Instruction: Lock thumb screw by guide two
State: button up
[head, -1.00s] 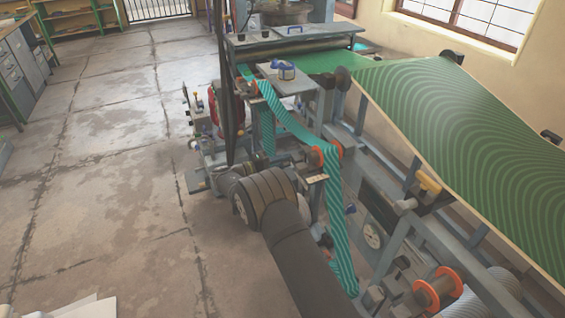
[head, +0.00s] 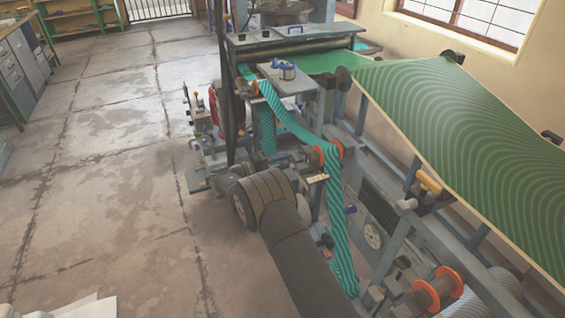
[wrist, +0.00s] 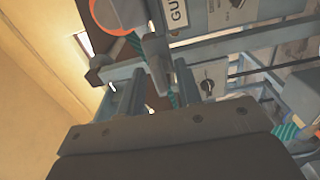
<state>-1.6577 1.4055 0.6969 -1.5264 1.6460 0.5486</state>
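In the wrist view my gripper (wrist: 157,75) has its two grey fingers apart. A grey upright block (wrist: 155,62) shows between and just beyond the fingertips; I cannot tell whether it is the thumb screw or whether it touches a finger. A white label (wrist: 174,12) beginning "GU" is beyond it, cut off by the top edge. An orange-flanged roller (wrist: 120,12) is at upper left. In the head view an orange guide roller (head: 322,156) carries the teal striped web (head: 338,220). My gripper cannot be made out there, and I cannot pick out the thumb screw.
In the head view the green patterned sheet (head: 470,140) slopes along the right. Another orange-flanged roller (head: 437,290) is at lower right. The floor (head: 110,190) at left is open.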

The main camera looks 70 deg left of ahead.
jog(key=s, duration=1.7)
jog(key=shift+w, duration=0.1)
jog(key=w, duration=1.7)
jog(key=shift+w, duration=0.15)
